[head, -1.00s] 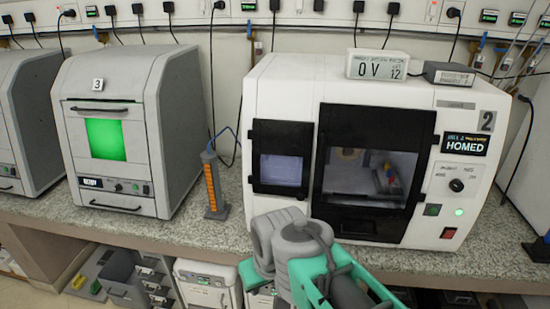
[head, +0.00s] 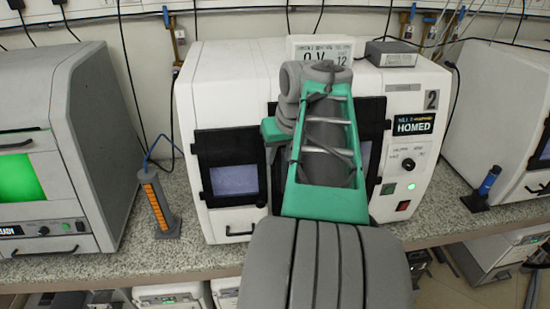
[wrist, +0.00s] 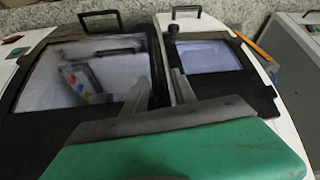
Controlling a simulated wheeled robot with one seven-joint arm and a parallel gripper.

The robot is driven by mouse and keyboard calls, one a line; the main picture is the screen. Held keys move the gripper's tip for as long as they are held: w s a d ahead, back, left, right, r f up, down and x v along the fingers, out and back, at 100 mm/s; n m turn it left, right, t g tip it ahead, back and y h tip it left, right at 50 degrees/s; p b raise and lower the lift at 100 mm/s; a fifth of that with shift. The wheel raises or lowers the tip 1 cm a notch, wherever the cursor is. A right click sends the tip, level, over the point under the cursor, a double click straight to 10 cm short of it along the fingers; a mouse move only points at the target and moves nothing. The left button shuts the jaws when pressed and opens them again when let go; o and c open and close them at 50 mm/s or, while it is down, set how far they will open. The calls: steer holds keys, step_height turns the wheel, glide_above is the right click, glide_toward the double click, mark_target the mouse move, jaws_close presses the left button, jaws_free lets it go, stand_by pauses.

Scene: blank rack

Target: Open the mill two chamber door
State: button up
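Mill two is the white machine (head: 412,98) with a "2" label. Its chamber door, a large black-framed window, is mostly behind my arm in the head view; a bit of the frame (head: 374,118) shows. In the wrist view the door (wrist: 48,78) fills the left and looks closed, with colored items behind the glass. A black handle (wrist: 100,16) stands out at its edge. My gripper (wrist: 165,65) is in front of the strip between the door and the smaller window, apart from that handle.
An orange-striped holder (head: 155,203) stands left of the mill; a blue item in a stand (head: 486,187) stands right. A display box (head: 310,46) sits on top.

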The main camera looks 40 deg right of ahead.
steer(key=shift+x, duration=1.45)
steer(key=shift+c, duration=0.5)
jaws_close()
